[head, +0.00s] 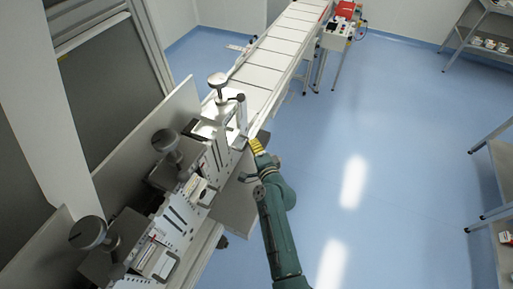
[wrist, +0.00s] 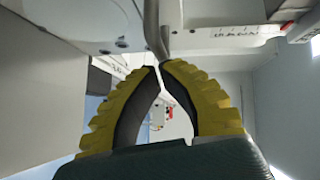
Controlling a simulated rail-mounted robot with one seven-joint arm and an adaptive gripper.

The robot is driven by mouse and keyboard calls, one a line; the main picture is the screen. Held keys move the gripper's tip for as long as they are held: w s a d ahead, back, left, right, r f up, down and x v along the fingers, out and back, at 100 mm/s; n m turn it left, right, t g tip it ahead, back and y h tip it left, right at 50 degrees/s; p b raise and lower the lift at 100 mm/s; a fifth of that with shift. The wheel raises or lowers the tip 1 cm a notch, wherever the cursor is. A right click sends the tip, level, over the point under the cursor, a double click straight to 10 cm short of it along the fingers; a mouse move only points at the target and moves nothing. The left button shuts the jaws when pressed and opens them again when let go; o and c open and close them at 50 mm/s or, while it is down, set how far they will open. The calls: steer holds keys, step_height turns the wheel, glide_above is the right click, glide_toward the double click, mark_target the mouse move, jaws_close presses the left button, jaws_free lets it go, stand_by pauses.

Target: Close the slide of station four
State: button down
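My gripper (head: 256,146) has yellow ribbed fingers and reaches from the right to the side of the farthest station (head: 222,125) of the row. In the wrist view its fingertips (wrist: 160,68) come together at a bent grey metal handle (wrist: 154,28), and a narrow gap shows lower between the fingers. The fingers appear closed on this handle. The handle's far side and the slide it belongs to are mostly hidden. No station number is readable, so I cannot tell which station is number four.
Nearer stations with round knobs (head: 89,233) and bail handles stand at lower left. A conveyor (head: 277,55) runs away behind the farthest station. A red-topped stand (head: 343,22) and shelves (head: 487,42) stand further off. The blue floor (head: 390,150) on the right is clear.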

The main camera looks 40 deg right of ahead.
steer(key=s+r+p, duration=0.1)
steer(key=s+r, duration=0.1)
steer(key=s, duration=1)
steer(key=shift+s+a, duration=0.4)
steer(key=shift+a, duration=0.05)
